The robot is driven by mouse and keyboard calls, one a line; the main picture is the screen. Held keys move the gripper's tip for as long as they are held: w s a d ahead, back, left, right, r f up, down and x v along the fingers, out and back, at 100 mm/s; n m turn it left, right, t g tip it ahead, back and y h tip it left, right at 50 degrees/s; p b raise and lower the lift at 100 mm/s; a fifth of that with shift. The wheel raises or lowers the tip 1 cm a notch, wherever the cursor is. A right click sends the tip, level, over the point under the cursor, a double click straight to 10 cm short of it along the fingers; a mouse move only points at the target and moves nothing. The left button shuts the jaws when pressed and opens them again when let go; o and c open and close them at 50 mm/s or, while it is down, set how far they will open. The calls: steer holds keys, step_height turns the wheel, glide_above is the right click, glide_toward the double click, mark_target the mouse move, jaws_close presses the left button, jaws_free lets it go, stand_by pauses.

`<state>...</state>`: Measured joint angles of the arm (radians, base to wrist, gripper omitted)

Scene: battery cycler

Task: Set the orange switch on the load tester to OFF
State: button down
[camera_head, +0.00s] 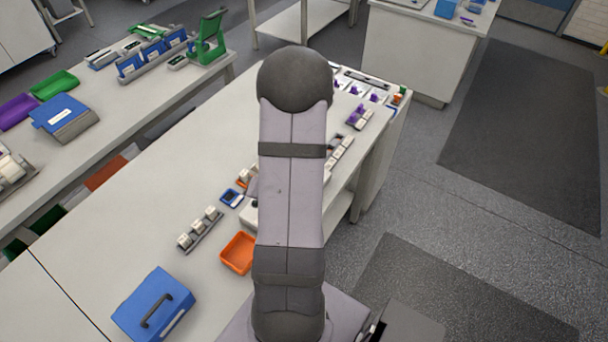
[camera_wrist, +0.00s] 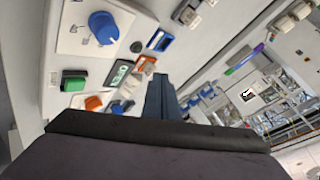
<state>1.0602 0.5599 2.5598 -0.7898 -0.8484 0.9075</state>
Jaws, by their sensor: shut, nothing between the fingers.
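In the wrist view, a pale panel that looks like the load tester (camera_wrist: 60,50) fills the left side. It bears a blue knob (camera_wrist: 103,27), a green switch or button (camera_wrist: 74,80), and a small orange part (camera_wrist: 93,103) that may be the orange switch. Its lever position cannot be made out. My gripper (camera_wrist: 160,78) is shut and empty, its dark fingers right of the orange part and apart from it in the picture. In the head view my arm covers most of the tester and my gripper is hidden.
In the head view, an orange tray (camera_head: 238,253), a blue case (camera_head: 154,305) and a rack of white pieces (camera_head: 200,229) stand on the bench left of my arm. Purple parts (camera_head: 357,115) lie at the bench's far right.

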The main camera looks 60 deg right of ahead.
steer(key=s+d+m+t, duration=0.1)
steer(key=s+d+m+h+b, duration=0.1)
steer(key=s+d+m, duration=0.1)
steer(key=s+d+f+m+t+h+b, duration=0.1)
steer(key=m, duration=0.1)
steer(key=shift+s+d+t, duration=0.25)
steer(key=shift+d+t, duration=0.05)
steer(key=s+d+f+m+h, duration=0.2)
steer(key=s+m, duration=0.5)
steer(key=s, duration=0.4)
steer(key=f+h+b, duration=0.1)
steer(key=h, duration=0.1)
steer(key=shift+s+d+f+m+g+h, duration=0.2)
steer(key=shift+s+m+g+h, duration=0.1)
steer(key=shift+g, duration=0.1)
steer(key=shift+w, duration=0.1)
steer(key=shift+w+d+f+b, duration=0.35)
steer(key=shift+w+d+b, duration=0.15)
steer(key=shift+b, duration=0.25)
steer(key=x, duration=0.4)
steer(key=r+p+x, duration=0.1)
steer(key=x, duration=0.3)
steer(key=p+x, duration=0.1)
steer(key=x, duration=0.3)
steer(key=shift+w+d+r, duration=0.15)
steer(key=shift+w, duration=0.1)
